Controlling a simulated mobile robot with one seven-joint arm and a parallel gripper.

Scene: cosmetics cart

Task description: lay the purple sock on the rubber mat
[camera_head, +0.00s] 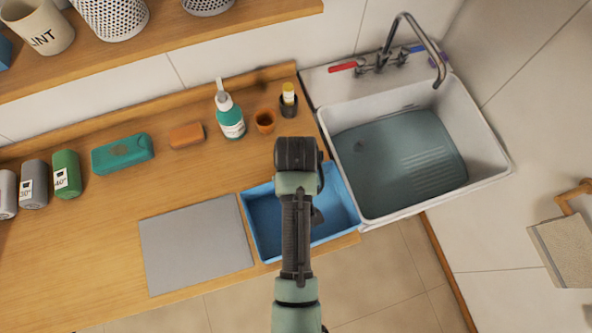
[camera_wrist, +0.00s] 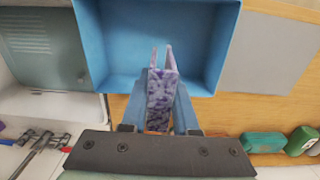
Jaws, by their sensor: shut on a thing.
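The purple sock (camera_wrist: 162,92) is a mottled purple and white folded piece, gripped between the two fingers of my gripper (camera_wrist: 165,105) in the wrist view. It is held over the near wall and inside of the blue bin; I cannot tell if it touches the bin. The sock is hidden behind my arm in the head view. The rubber mat (camera_head: 195,245) is a flat grey rectangle on the wooden counter, left of the bin, and looks bare. It also shows in the wrist view (camera_wrist: 272,55), at the upper right, apart from my gripper.
The blue bin (camera_head: 265,225) stands between the mat and the white sink (camera_head: 490,165). A pump bottle (camera_head: 230,118), an orange cup (camera_head: 265,122), a brown block (camera_head: 187,135), a teal box (camera_head: 122,153) and several bottles line the back. Counter between the mat and these is clear.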

